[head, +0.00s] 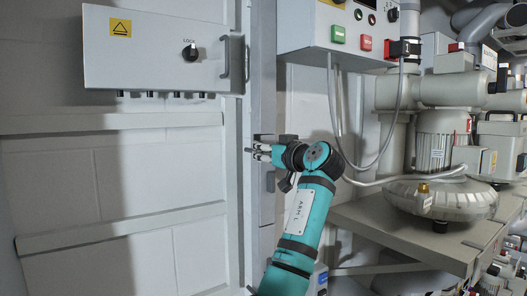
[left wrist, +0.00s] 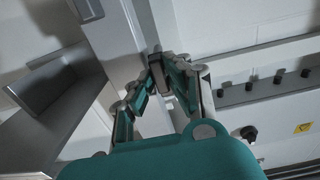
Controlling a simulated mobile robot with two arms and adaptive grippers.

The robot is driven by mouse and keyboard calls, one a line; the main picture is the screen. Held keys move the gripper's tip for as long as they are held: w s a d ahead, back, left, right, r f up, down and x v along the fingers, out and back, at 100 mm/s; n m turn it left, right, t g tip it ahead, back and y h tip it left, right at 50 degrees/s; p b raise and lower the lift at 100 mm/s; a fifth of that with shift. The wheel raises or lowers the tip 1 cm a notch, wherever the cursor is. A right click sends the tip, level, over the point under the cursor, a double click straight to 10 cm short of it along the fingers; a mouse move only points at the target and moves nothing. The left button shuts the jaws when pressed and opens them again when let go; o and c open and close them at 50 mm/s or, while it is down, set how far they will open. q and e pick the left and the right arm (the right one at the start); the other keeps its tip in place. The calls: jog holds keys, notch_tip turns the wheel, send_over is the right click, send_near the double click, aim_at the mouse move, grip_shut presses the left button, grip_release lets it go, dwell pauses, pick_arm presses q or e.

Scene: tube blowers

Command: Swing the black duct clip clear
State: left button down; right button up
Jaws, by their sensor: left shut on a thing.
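A grey vertical duct (head: 262,95) runs down beside the panel door. My left gripper (head: 257,151) is at this duct, left of the middle of the head view, with its fingers pointing left. Its fingers are shut on a small dark piece, which looks like the black duct clip (left wrist: 155,58) in the left wrist view. The left gripper (left wrist: 161,64) covers part of this piece, and its full shape and swing angle cannot be told. Dark parts (head: 288,139) show just behind the gripper. My right gripper is not in view.
A grey box with a LOCK knob (head: 155,50) hangs at upper left. A control box with green and red buttons (head: 335,35) is above my arm. Blower machinery (head: 440,150) stands on a bench at right.

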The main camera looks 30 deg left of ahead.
pick_arm(q)
jog(key=c, duration=1.3)
grip_release()
jog(key=shift+f, duration=0.1)
jog(key=v, duration=1.2)
